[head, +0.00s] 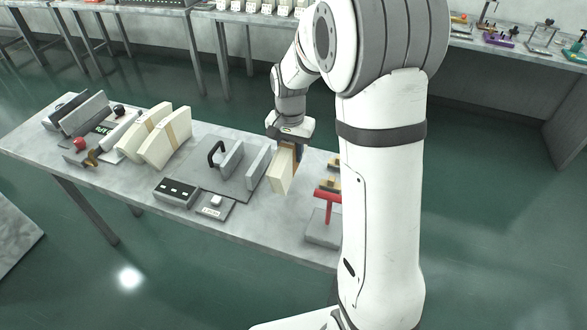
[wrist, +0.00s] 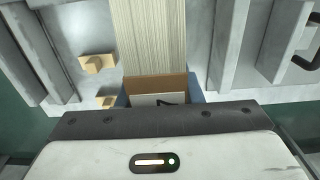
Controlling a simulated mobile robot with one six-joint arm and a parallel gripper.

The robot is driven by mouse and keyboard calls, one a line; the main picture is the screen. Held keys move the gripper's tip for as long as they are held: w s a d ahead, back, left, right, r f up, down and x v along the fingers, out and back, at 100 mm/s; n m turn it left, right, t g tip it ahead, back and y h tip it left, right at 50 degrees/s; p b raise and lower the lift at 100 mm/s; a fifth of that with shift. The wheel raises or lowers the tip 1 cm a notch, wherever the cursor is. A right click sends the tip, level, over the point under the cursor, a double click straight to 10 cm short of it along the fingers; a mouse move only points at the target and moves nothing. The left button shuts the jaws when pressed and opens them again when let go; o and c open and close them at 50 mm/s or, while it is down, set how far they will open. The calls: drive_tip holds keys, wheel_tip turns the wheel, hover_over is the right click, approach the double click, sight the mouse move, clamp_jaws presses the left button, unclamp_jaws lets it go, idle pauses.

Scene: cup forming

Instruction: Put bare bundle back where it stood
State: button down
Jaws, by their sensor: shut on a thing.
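The bare bundle (head: 281,172) is a cream, block-shaped stack with no band visible. My gripper (head: 293,147) is shut on it and holds it upright but slightly tilted, to the right of the grey plates. I cannot tell whether its lower end touches the table. In the wrist view the bundle (wrist: 153,38) runs up the middle of the picture as a pale, finely lined strip, away from my gripper (wrist: 160,92). Two other cream bundles (head: 166,145) with tan bands stand side by side at the left of the table (head: 115,215).
Grey upright plates (head: 232,158) with a dark handle stand on a mat left of the bundle. A black control box (head: 176,192) and small scale (head: 215,206) lie in front. A red-handled tool (head: 327,199) and wooden blocks (wrist: 97,62) are to the right.

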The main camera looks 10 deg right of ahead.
drive_tip(key=shift+d+f, duration=0.1)
drive_tip(key=shift+f, duration=2.6)
drive_tip(key=shift+f, duration=0.15)
drive_tip(key=c, duration=1)
unclamp_jaws()
drive_tip(key=shift+s, duration=0.1)
wheel_tip(320, 180, up, 12)
drive_tip(key=s+r+n+t, duration=0.1)
drive_tip(key=s+n, duration=0.1)
drive_tip(key=s, duration=0.5)
drive_tip(key=s+r+n, duration=0.1)
drive_tip(key=s+n, duration=0.1)
drive_tip(key=s, duration=0.6)
drive_tip(key=s+r+n+t, duration=0.1)
drive_tip(key=s+n, duration=0.1)
drive_tip(key=s, duration=0.6)
drive_tip(key=shift+d+r+n+t, duration=0.25)
drive_tip(key=shift+r+n+t, duration=0.05)
drive_tip(key=shift+r+n, duration=0.1)
